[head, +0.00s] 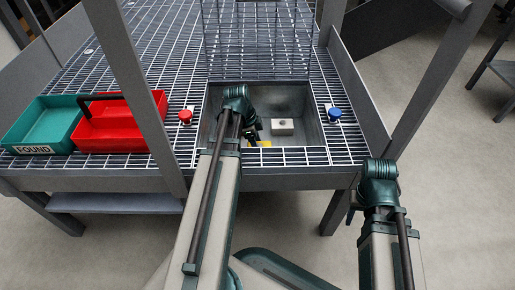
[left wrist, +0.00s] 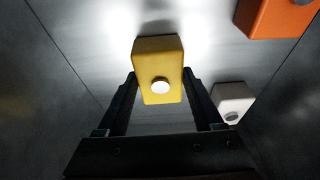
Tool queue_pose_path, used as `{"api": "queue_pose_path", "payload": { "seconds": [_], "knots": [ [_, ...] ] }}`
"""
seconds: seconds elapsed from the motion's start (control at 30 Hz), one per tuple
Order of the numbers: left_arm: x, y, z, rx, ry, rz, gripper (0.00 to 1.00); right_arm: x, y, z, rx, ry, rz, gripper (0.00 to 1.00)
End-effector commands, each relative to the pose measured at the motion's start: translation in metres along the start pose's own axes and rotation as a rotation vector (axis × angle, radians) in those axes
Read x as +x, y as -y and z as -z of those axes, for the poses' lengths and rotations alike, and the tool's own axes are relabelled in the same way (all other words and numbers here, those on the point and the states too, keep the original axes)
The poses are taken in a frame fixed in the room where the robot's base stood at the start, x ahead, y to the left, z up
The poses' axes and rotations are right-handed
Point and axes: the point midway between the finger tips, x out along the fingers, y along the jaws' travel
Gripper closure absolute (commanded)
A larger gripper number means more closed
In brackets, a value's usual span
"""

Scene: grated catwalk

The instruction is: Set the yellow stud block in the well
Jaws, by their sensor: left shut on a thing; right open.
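The yellow stud block (left wrist: 158,58), with a pale round stud, is between the fingers of my left gripper (left wrist: 160,88) in the left wrist view. In the head view my left arm reaches down into the grey well (head: 305,104), and only a sliver of yellow (head: 264,143) shows beside the dark left gripper (head: 253,138). I cannot tell whether the block touches the well floor. My right gripper (head: 354,206) is open, outside the catwalk's front right corner, partly hidden by its own wrist.
A white stud block (head: 282,126) sits in the well; an orange block (left wrist: 276,16) shows in the wrist view. A wire grate (head: 258,40) stands behind the well. A red knob (head: 185,116) and blue knob (head: 334,114) flank it. A red carrier (head: 122,132) and teal FOUND tray (head: 42,118) stand left.

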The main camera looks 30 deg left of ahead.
Motion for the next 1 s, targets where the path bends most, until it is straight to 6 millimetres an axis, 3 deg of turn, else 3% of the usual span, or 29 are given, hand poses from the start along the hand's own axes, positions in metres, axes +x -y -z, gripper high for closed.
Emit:
{"api": "queue_pose_path", "payload": {
  "seconds": [0.27,0.3,0.47,0.8,1.0],
  "knots": [
    [0.002,0.0,-0.001,0.0,0.0,0.0,0.94,0.002,0.0,0.0,0.0,0.0,0.0,0.5],
    [0.002,0.0,-0.001,0.0,0.0,0.0,0.3,0.003,0.0,0.0,0.0,0.0,0.0,0.5],
    [0.001,0.0,0.0,0.0,0.0,0.0,0.02,0.001,0.0,0.0,0.0,0.0,0.0,0.5],
    [0.0,0.0,0.0,0.0,0.0,0.0,0.02,0.0,0.0,0.0,0.0,0.0,0.0,0.5],
    [-0.01,0.0,0.001,-0.001,0.0,0.0,0.02,-0.01,-0.001,-0.001,0.0,0.0,0.0,0.5]
  ]
}}
